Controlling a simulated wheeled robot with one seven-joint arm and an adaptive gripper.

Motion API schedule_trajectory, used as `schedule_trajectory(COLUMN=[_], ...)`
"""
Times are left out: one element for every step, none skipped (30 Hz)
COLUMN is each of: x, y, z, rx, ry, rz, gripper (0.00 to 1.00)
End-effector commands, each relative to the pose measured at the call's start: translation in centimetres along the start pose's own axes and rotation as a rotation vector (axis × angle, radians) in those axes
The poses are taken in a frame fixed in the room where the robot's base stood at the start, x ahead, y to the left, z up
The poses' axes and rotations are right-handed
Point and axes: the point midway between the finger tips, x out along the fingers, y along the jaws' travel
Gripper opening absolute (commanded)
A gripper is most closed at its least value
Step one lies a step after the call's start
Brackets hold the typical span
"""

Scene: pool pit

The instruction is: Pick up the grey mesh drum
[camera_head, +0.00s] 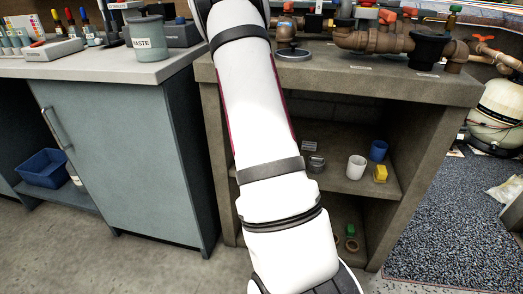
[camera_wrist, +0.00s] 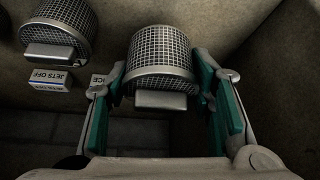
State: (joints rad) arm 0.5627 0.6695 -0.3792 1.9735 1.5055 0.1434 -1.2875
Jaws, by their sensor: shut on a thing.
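In the wrist view, the grey mesh drum (camera_wrist: 160,52) is between the two teal-padded fingers of my gripper (camera_wrist: 163,80). The gripper is shut on it, with one finger on each side. A plain pale grey block (camera_wrist: 161,99) is at the drum's near end. I cannot tell whether the drum is clear of the surface. In the head view my arm covers the middle of the picture, and the gripper does not show there.
A second mesh drum (camera_wrist: 62,25) stands to the left, beside a small label block reading JETS OFF (camera_wrist: 51,78). In the head view, the open shelf holds small grey items (camera_head: 317,162), a white cup (camera_head: 356,167), a blue cup (camera_head: 378,150) and a yellow block (camera_head: 380,174).

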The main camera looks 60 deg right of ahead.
Motion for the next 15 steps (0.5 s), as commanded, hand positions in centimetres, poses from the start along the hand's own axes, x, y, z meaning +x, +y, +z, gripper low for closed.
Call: schedule_trajectory(x=[0.0,-0.2,-0.5,-0.8,-1.1,-1.5,-1.9,-2.2,-2.7,-3.1,-3.5,-4.0,-4.4,-4.8,-5.2], y=[0.1,0.3,0.4,0.6,0.7,0.9,1.1,1.2,1.4,1.6,1.8,2.0,2.2,2.3,2.5], z=[0.8,1.2,1.7,2.1,2.5,3.2,3.7,4.2,4.9,5.5,6.0,6.6,7.1,7.6,8.2], rx=[0.001,0.001,0.001,0.002,0.002,0.002,0.003,0.002,0.001,0.001,0.001,0.001,0.000,0.000,0.000], ry=[0.000,0.000,0.000,0.000,0.000,0.001,0.001,0.001,0.001,0.001,0.001,0.001,0.000,0.001,0.000], rz=[-0.001,-0.002,-0.002,-0.001,-0.001,-0.001,-0.001,-0.002,-0.002,-0.002,-0.002,-0.002,-0.001,-0.001,-0.002], gripper=[0.20,0.20,0.20,0.20,0.20,0.20,0.20,0.20,0.20,0.20,0.20,0.20,0.20,0.20,0.20])
